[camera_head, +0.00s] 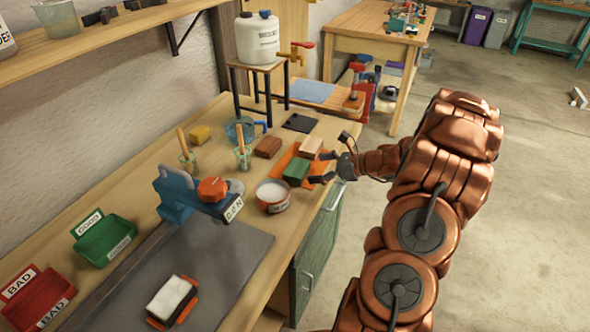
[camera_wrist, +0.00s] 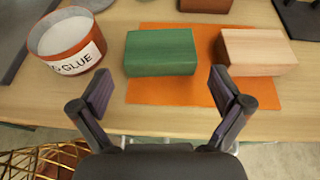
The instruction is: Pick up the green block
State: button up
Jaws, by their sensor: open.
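The green block (camera_head: 297,171) lies on an orange mat (camera_head: 283,162) near the bench's right edge. In the wrist view the green block (camera_wrist: 160,52) lies just beyond my fingertips, roughly centred between them. My gripper (camera_head: 322,167) is open and empty, at the bench edge beside the mat. In the wrist view its two fingers (camera_wrist: 165,92) are spread wide on either side, apart from the block.
A pale wood block (camera_wrist: 257,51) lies right of the green block on the mat. A glue tub (camera_wrist: 68,42) stands to the left. A brown block (camera_head: 268,147) lies behind.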

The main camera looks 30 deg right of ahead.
aim_at(301, 168)
jog(key=shift+p+x, duration=1.1)
jog(key=shift+x, duration=2.35)
jog(key=c, duration=0.8)
jog(key=shift+r, duration=0.15)
